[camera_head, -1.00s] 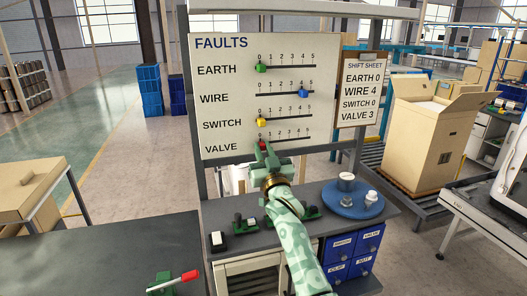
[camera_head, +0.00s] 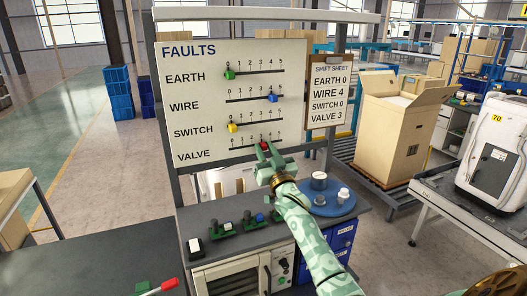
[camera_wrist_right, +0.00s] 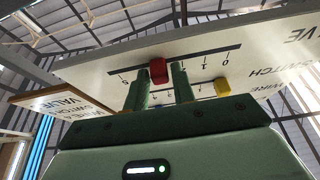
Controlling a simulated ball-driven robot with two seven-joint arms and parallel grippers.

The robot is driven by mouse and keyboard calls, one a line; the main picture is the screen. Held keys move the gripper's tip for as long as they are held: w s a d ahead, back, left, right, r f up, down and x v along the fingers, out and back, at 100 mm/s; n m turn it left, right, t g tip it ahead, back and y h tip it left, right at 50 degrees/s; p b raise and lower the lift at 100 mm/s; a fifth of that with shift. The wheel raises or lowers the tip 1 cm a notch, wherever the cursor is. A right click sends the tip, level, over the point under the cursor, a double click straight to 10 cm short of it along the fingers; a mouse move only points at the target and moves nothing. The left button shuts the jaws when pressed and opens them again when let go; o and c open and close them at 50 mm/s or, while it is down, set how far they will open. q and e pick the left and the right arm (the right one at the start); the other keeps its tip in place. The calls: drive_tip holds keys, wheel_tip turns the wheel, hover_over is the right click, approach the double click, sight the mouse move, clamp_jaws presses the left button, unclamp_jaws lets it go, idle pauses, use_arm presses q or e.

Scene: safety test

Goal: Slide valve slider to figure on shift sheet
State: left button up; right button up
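The white FAULTS board (camera_head: 200,100) has four slider rows. The red valve slider (camera_head: 264,146) is on the lowest row, at about figure 3; the fingers partly hide its scale. The shift sheet (camera_head: 328,100) on a clipboard right of the board reads EARTH 0, WIRE 4, SWITCH 0, VALVE 3. My right gripper (camera_head: 268,156) is at the valve row. In the right wrist view its two fingers close on both sides of the red slider (camera_wrist_right: 158,70). My left gripper is not in view.
The green earth slider (camera_head: 230,75) and yellow switch slider (camera_head: 233,127) are at 0; the blue wire slider (camera_head: 273,97) is at 4. Below the board a grey bench (camera_head: 205,212) holds small green fixtures and a blue round tray (camera_head: 330,206).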

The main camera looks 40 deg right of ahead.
drive_tip(key=shift+o, duration=0.9)
drive_tip(key=shift+d, duration=0.1)
drive_tip(key=shift+s+f, duration=0.2)
drive_tip(key=shift+s, duration=0.1)
drive_tip(key=b+v, duration=0.3)
drive_tip(key=v, duration=1.2)
drive_tip(key=shift+s+a, duration=0.25)
drive_tip(key=shift+f, duration=0.15)
